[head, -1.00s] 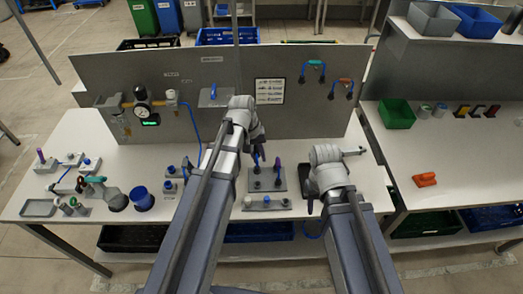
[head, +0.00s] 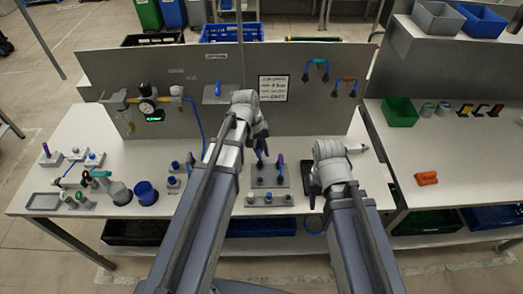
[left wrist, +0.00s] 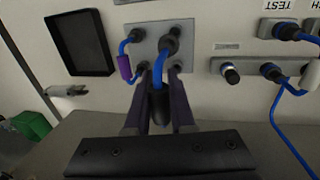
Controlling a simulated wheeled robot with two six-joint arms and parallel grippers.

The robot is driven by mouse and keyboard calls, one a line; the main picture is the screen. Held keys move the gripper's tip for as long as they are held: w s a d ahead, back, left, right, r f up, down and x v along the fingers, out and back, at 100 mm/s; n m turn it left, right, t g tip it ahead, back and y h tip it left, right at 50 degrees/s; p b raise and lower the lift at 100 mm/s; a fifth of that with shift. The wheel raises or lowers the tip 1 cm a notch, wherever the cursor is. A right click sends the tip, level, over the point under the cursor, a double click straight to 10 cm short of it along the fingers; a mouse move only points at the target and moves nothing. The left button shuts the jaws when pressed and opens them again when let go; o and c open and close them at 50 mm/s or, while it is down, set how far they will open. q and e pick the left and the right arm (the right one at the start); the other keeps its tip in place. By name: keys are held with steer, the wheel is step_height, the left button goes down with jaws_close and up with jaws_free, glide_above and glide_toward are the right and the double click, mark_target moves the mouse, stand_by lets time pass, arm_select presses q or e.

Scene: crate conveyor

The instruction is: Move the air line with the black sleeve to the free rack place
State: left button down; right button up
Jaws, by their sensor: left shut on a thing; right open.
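My left gripper (left wrist: 158,118) is shut on the black-sleeved air line (left wrist: 157,102), with a short piece of blue hose showing beyond the sleeve. It is at the grey socket plate (left wrist: 150,42); I cannot tell whether both line ends are seated. In the head view, the left gripper (head: 262,145) is above that plate, partly behind my arm. A blue air line with a purple sleeve (left wrist: 124,67) is on the same plate, beside the held line. My right gripper (head: 357,149) is open and empty, right of the plate. Which place is the free rack place is unclear.
Lines with teal (head: 317,61) and orange (head: 348,79) sleeves hang on the upright panel. A black tray (left wrist: 80,42) lies beside the plate. A socket strip (head: 269,198) stands in front. A gauge assembly (head: 147,105) is at left.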

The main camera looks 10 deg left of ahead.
arm_select(q)
steer(key=shift+f+b, duration=2.7)
steer(key=shift+f, duration=0.45)
arm_select(e)
step_height(320, 180, down, 6)
steer(key=shift+f, duration=0.15)
arm_select(q)
steer(key=shift+f+b, duration=1)
arm_select(e)
steer(key=shift+f, duration=1)
arm_select(q)
steer(key=shift+c, duration=0.6)
jaws_free()
steer(key=shift+r, duration=0.15)
arm_select(e)
steer(key=shift+r, duration=0.15)
arm_select(q)
step_height(320, 180, up, 6)
steer(key=p, duration=0.6)
arm_select(e)
step_height(320, 180, up, 6)
steer(key=shift+f, duration=0.1)
